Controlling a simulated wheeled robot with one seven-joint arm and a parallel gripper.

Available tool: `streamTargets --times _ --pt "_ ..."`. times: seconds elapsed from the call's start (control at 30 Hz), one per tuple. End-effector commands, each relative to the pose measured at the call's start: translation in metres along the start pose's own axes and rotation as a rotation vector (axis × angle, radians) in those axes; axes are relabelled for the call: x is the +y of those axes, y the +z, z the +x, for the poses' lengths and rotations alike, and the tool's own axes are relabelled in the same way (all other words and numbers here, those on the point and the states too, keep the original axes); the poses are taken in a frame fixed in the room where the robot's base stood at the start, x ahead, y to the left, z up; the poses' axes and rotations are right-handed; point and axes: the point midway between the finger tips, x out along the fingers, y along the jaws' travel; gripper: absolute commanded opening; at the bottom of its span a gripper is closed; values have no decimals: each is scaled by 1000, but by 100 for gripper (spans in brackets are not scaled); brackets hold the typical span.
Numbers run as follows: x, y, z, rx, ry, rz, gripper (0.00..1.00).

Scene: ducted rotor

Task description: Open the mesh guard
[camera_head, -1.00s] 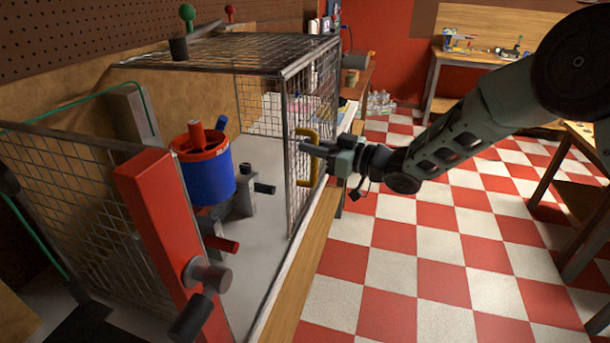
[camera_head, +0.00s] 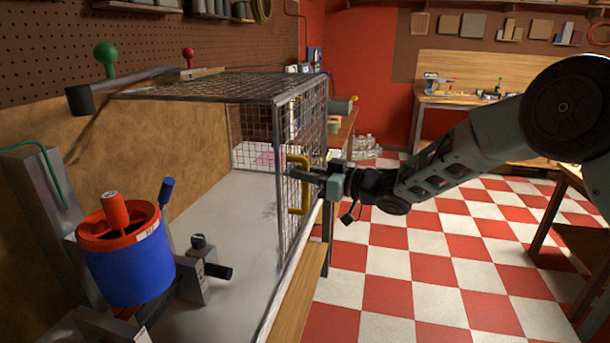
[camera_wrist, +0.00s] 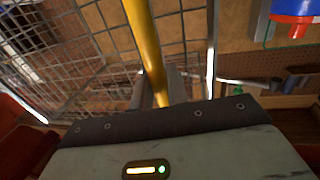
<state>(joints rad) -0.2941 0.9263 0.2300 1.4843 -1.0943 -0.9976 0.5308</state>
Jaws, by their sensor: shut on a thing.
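The mesh guard (camera_head: 318,124) is a grey wire panel in a metal frame at the right side of a mesh cage. A yellow handle (camera_head: 304,208) stands upright on it. My gripper (camera_head: 298,174) reaches in from the right and is shut on the handle. In the wrist view the yellow handle (camera_wrist: 146,45) runs down between my fingers, with the guard's mesh (camera_wrist: 60,60) behind and to the left. The blue and red ducted rotor (camera_head: 130,265) stands on the bench at the lower left.
The cage's mesh roof (camera_head: 200,88) spans above the bench (camera_head: 225,210). A lever with a green knob (camera_head: 105,54) and a red knob (camera_head: 188,54) stand over it. Checkered floor (camera_head: 420,260) lies open to the right. A wooden table stands at the far right.

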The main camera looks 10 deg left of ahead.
Motion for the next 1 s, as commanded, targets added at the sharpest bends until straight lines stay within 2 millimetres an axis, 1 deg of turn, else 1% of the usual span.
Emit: streamTargets --times 0.27,0.3,0.33,0.37,0.63,0.73,0.87,1.0 --pt "1 0 0 0 1 0 0" --pt "1 0 0 0 1 0 24" --pt "0 0 0 0 1 0 33" --pt "0 0 0 0 1 0 36" --pt "0 0 -1 0 1 0 36" --pt "1 1 -6 -1 1 0 36" --pt "1 2 -25 -1 3 -1 36" --pt "2 3 -57 -1 5 0 36"
